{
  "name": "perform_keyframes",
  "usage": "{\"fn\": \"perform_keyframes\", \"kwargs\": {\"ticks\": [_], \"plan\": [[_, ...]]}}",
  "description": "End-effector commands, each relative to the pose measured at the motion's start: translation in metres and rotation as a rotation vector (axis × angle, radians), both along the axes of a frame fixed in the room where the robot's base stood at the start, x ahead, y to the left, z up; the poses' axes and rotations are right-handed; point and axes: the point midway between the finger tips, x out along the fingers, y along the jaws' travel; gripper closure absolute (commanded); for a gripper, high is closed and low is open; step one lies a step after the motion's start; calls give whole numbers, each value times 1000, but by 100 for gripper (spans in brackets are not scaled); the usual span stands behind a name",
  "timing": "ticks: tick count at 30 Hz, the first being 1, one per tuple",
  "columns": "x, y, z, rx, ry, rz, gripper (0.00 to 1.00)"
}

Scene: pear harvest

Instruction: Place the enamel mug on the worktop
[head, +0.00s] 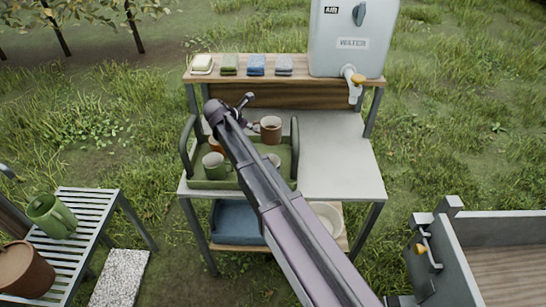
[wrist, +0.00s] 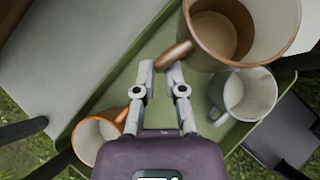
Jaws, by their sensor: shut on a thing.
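An orange mug (wrist: 97,133) and a pale mug (wrist: 249,94) sit on the tray below. Which one is the enamel mug is not clear. The grey worktop (head: 337,165) lies under the tray.
The worktop right of the tray is bare. A water tank (head: 352,35) with a tap (head: 353,80) stands on the back shelf beside soap and sponges (head: 256,65). The tray has tall dark handles (head: 295,150). A slatted bench (head: 95,215) stands left, a grey cart (head: 470,250) right.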

Motion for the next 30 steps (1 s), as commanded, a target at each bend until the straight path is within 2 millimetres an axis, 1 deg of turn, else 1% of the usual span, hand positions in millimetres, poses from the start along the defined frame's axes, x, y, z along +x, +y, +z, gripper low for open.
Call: {"fn": "perform_keyframes", "kwargs": {"ticks": [6,10,24,30], "plan": [[1,-3,-1,-1,-1,-3,100],[1,-3,-6,0,1,-4,100],[1,-5,-45,-1,0,-5,100],[1,-5,-51,-1,-1,-6,100]]}}
